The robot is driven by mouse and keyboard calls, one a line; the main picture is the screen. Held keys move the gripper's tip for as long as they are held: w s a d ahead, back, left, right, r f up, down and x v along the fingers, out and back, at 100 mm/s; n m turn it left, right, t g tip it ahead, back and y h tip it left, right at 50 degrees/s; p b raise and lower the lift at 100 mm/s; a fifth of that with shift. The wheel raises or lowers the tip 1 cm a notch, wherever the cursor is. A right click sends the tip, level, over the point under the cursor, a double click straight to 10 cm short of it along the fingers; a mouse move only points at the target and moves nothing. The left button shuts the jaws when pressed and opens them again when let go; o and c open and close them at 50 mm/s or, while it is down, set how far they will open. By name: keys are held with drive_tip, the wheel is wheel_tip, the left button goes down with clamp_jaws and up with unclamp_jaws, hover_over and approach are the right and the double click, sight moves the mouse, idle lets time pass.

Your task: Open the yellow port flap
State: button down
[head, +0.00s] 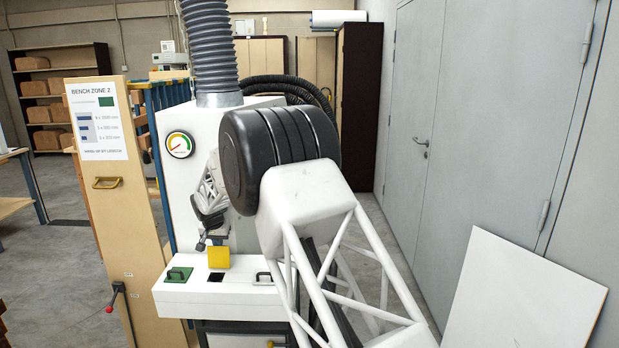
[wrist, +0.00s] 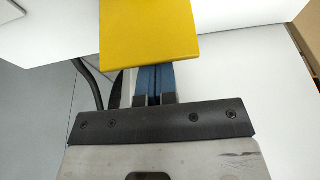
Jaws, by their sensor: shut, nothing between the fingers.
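The yellow port flap (head: 218,257) stands raised, roughly upright, at the back of a dark square port opening (head: 216,277) in the white machine's front ledge. In the wrist view the flap (wrist: 135,32) is a flat yellow plate at the top, close to my gripper. My gripper (head: 202,244) is just left of and above the flap in the head view. In the wrist view its blue fingers (wrist: 153,74) are together and empty. Their far ends pass out of sight at the flap's lower edge; I cannot tell whether they touch it.
A green flap (head: 178,274) with a dark handle lies flat left of the port. Another dark handle (head: 262,277) is to the right. The white machine body (head: 182,205) with a gauge (head: 179,144) rises behind. A wooden panel (head: 125,190) stands at left. My arm hides the ledge's right part.

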sight(220, 253)
drive_tip(key=shift+g, duration=0.3)
drive_tip(key=f, duration=0.1)
drive_tip(key=s+f, duration=0.1)
drive_tip(key=f, duration=0.2)
drive_tip(key=shift+s+d, duration=0.15)
drive_tip(key=shift+d, duration=0.15)
drive_tip(key=shift+w+v, duration=0.2)
drive_tip(key=shift+v, duration=0.7)
drive_tip(key=shift+w+v, duration=0.2)
drive_tip(key=shift+v, duration=0.65)
drive_tip(key=shift+w+v, duration=0.25)
drive_tip(key=shift+v, duration=0.9)
drive_tip(key=shift+w+v, duration=0.25)
drive_tip(key=shift+v, duration=0.9)
drive_tip(key=shift+a+r, duration=0.1)
drive_tip(key=shift+r, duration=0.1)
